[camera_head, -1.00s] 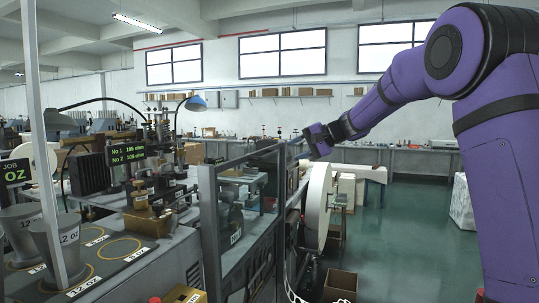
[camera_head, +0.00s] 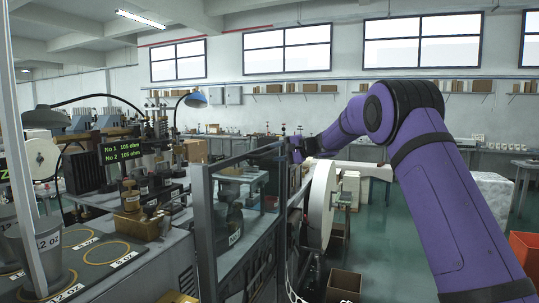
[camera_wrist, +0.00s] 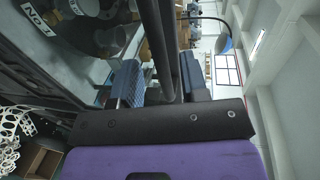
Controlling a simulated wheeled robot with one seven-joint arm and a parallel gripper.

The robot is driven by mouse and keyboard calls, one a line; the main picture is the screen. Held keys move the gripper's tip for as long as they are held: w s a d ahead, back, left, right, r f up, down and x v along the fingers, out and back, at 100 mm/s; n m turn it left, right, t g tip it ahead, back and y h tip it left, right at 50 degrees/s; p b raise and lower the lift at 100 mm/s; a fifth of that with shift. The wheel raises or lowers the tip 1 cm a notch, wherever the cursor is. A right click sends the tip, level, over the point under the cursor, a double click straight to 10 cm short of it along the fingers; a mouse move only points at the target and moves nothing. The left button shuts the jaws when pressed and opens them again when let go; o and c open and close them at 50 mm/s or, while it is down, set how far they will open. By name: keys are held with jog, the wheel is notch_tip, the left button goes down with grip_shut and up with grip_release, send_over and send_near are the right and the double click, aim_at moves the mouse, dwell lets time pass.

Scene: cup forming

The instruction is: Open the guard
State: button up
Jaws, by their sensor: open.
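The guard is a clear panel in a grey frame (camera_head: 208,225), standing upright along the right side of the machine in the head view. In the wrist view its dark frame edge (camera_wrist: 42,88) and clear pane fill the upper left. A dark upright bar (camera_wrist: 158,40), which looks like the guard's handle, runs down between my fingers. My gripper (camera_wrist: 160,84) is open, with one blue-grey finger on each side of the bar. Contact cannot be told. In the head view my gripper (camera_head: 297,150) is at the guard's far upper end, small and partly hidden.
A large white reel (camera_head: 321,205) stands just right of the guard, below my arm. A cardboard box (camera_head: 343,285) is on the floor. Stacked cups (camera_head: 35,235) and the machine's table lie left of the guard. The green floor at right is partly free.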

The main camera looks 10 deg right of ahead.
aim_at(271, 153)
jog(key=shift+x, duration=1.7)
jog(key=shift+s, duration=0.1)
grip_shut()
